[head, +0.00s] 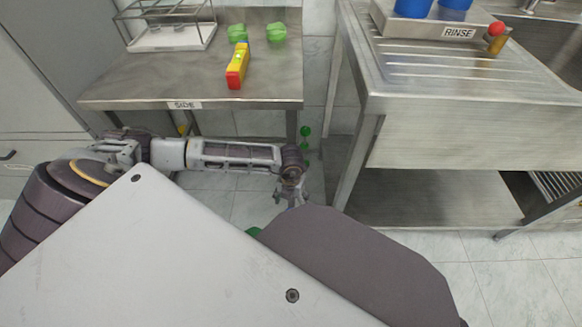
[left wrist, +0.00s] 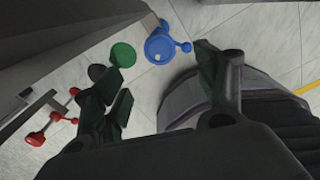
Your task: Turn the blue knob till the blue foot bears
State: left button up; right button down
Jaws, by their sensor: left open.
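The blue knob (left wrist: 158,49) shows in the left wrist view as a round blue disc with small blue balls at its side. It lies beyond and between the fingertips of my left gripper (left wrist: 163,80), which is open and empty. The fingers do not visibly touch the knob. In the head view my left gripper (head: 290,190) reaches low between the two tables, pointing down. I cannot make out the blue foot or whether it bears on the floor. My right gripper is not in view.
A green knob (left wrist: 122,55) and red parts (left wrist: 36,138) lie left of the blue knob. The side table (head: 140,92) stands at left with a yellow and red level (head: 237,68) on it. The rinse table (head: 440,100) stands at right. Tiled floor shows between them.

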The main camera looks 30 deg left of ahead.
pick_arm(q)
jog(key=shift+r+p, duration=0.5)
jog(key=shift+r, duration=1.25)
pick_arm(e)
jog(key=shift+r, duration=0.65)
pick_arm(q)
jog(key=shift+d+f, duration=0.1)
